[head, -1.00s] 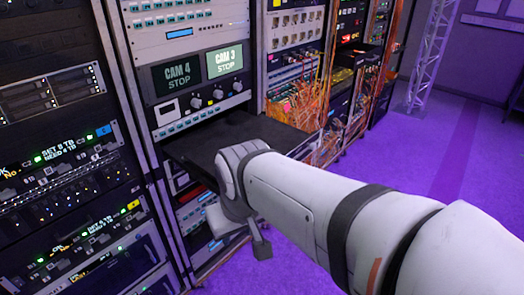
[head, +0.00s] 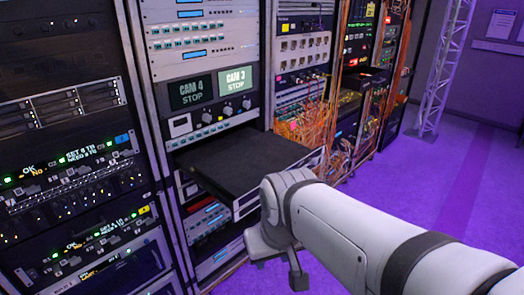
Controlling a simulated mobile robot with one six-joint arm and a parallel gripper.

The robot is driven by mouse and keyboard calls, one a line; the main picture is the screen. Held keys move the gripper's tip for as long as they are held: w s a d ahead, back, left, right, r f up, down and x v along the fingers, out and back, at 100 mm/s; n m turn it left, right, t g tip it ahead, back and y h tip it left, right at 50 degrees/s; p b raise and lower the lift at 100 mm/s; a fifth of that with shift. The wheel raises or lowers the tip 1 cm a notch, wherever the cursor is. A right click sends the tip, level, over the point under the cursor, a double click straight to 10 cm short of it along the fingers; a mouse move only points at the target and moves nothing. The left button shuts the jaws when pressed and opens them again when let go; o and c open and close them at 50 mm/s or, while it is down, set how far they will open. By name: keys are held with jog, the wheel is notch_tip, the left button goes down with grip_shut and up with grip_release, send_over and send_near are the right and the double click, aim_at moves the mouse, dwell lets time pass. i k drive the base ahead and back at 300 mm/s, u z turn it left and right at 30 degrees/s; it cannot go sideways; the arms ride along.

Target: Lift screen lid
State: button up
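The screen lid (head: 240,160) looks like a flat black panel. It lies closed on a drawer pulled out from the rack, below two small screens. The drawer's pale front edge (head: 312,162) shows at the right. My gripper (head: 280,272) hangs below and in front of the drawer's near corner, apart from the lid in the picture.
The CAM 4 screen (head: 191,92) and CAM 3 screen (head: 235,80) sit above the drawer, both reading STOP. Orange cables (head: 320,125) hang just right of the drawer. A truss (head: 443,65) stands farther back. Purple floor (head: 420,185) is open at right.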

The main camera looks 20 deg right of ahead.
aim_at(239, 170)
jog(key=z, duration=0.5)
jog(key=i, duration=1)
jog(key=k, duration=0.5)
jog(key=z, duration=0.55)
jog(key=i, duration=0.3)
jog(key=u, duration=0.1)
